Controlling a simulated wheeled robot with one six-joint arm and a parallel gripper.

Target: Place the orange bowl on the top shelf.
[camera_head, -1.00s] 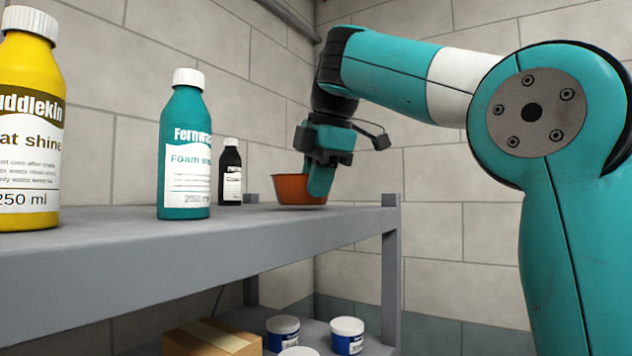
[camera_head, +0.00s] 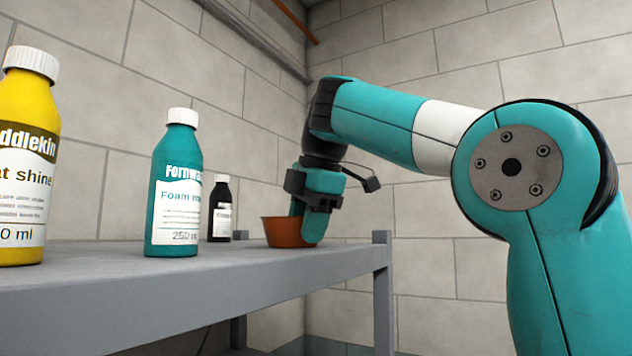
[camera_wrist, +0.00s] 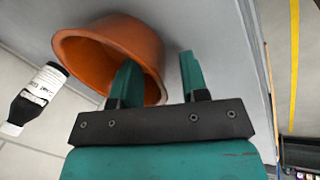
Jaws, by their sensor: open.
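The orange bowl (camera_head: 283,232) stands upright on the grey top shelf (camera_head: 190,285), near its far right end. It also shows in the wrist view (camera_wrist: 100,45). My gripper (camera_head: 309,226) points down at the bowl's right side. In the wrist view my gripper (camera_wrist: 158,72) is open, with one finger reaching into the bowl's mouth and the other outside its wall. The wall lies between the fingers, with a gap visible on the outer side. Whether the inner finger touches the bowl cannot be told.
A black bottle (camera_head: 220,212) stands just left of the bowl. A teal bottle (camera_head: 175,190) and a yellow bottle (camera_head: 25,165) stand further left on the shelf. A shelf post (camera_head: 383,290) rises slightly above the right corner. Block walls close off the back.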

